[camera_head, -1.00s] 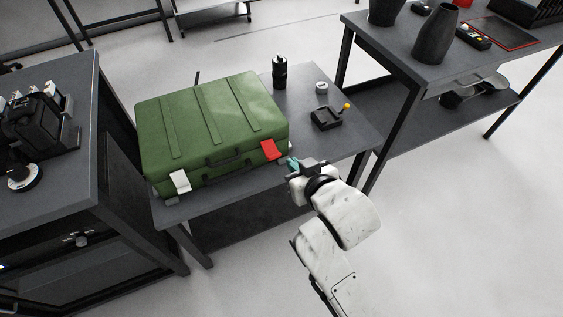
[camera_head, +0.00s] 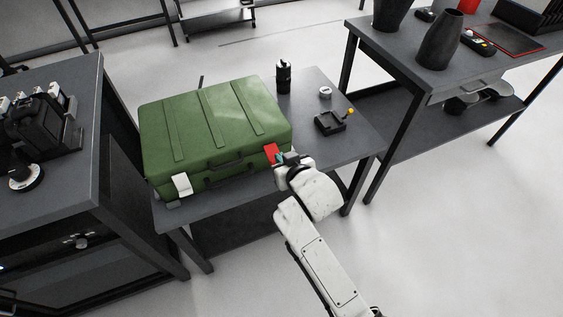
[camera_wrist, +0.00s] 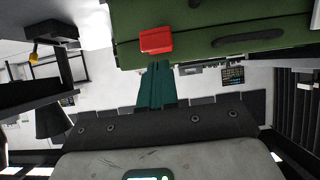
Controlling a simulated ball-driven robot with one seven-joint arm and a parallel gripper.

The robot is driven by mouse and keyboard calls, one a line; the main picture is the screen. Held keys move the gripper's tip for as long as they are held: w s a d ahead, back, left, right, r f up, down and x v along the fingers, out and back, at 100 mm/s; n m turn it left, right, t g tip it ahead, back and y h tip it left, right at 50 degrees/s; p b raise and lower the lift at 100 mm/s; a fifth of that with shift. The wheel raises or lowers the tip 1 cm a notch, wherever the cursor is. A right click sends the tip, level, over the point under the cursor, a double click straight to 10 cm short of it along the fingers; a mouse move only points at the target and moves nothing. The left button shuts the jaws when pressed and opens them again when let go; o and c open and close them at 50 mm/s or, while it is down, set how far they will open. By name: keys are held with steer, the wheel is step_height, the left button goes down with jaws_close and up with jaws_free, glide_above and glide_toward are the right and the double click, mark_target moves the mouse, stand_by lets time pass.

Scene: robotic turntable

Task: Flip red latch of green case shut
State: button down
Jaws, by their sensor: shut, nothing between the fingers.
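The green case (camera_head: 205,118) lies closed-lidded on the dark table, its front with handle facing me. The red latch (camera_head: 270,152) is at the right end of its front edge, partly hidden by my gripper. A white latch (camera_head: 182,184) is at the left end. My gripper (camera_head: 281,157) is shut and empty, its teal fingertips right at the red latch. In the wrist view the red latch (camera_wrist: 156,40) stands out on the case (camera_wrist: 205,25), just beyond the teal fingers (camera_wrist: 157,68). I cannot tell if they touch it.
On the table (camera_head: 350,135), right of the case, stand a black bottle (camera_head: 284,78), a small white round item (camera_head: 325,92) and a black box with a yellow-knobbed lever (camera_head: 332,122). Other tables stand left and right. The floor in front is clear.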

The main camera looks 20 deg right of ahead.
steer(key=shift+w+f, duration=0.25)
steer(key=shift+f, duration=0.5)
steer(key=shift+s+f+t+b, duration=0.1)
steer(key=shift+f+t+b, duration=0.2)
steer(key=shift+b, duration=0.7)
